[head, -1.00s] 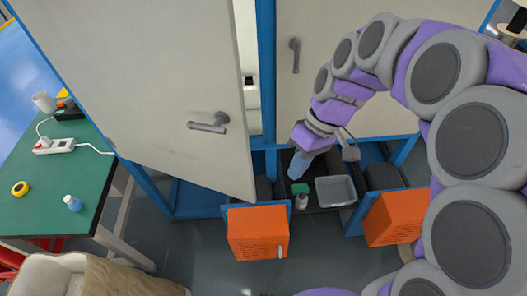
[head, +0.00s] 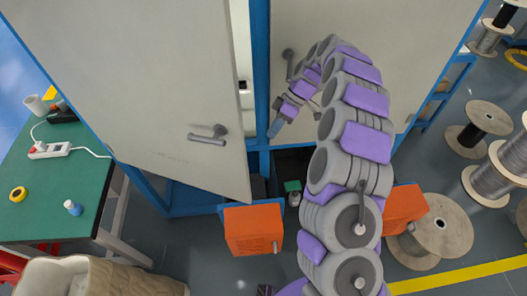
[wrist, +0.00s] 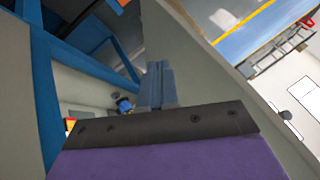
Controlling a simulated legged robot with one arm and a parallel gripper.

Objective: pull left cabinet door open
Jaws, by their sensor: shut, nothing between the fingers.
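The left cabinet door (head: 150,85) is a large light grey panel in the head view.
The right cabinet door (head: 350,45) with its handle (head: 288,62) is behind my arm. Orange boxes (head: 253,230) sit low in front of the cabinet. A green table (head: 60,180) stands at left. Cable spools (head: 483,120) stand at right.

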